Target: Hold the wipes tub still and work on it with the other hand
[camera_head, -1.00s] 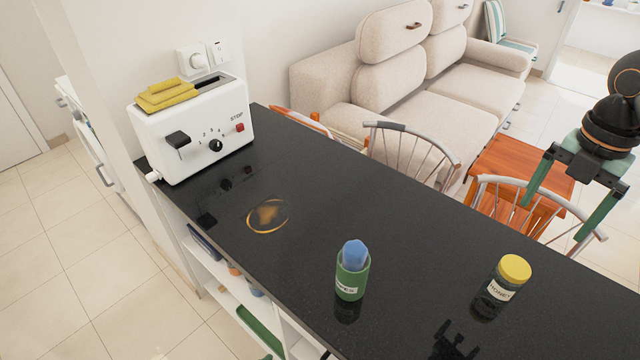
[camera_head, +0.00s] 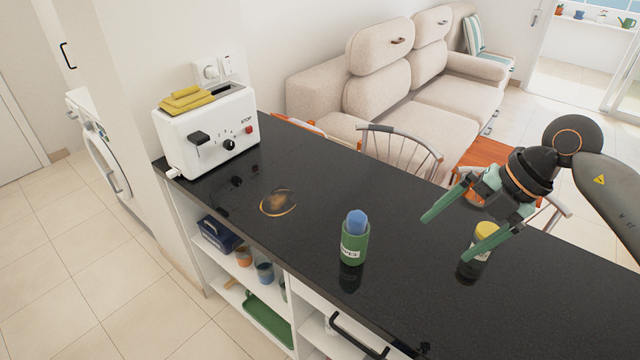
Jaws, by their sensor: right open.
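The wipes tub (camera_head: 355,246) is a green cylinder with a pale label and a blue wipe (camera_head: 357,219) sticking out of its top. It stands upright on the black counter. My right gripper (camera_head: 443,240) is open above the counter, to the right of the tub and apart from it. Its two green fingers point left and down, with nothing between them that I can make out. My left gripper is out of view.
A honey jar (camera_head: 474,266) with a yellow lid stands behind the right gripper's fingers, partly hidden. A brown-gold stain (camera_head: 278,203) marks the counter (camera_head: 310,175). A white toaster (camera_head: 207,134) with a yellow cloth (camera_head: 186,101) on top stands at the far left end. Chairs line the far side.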

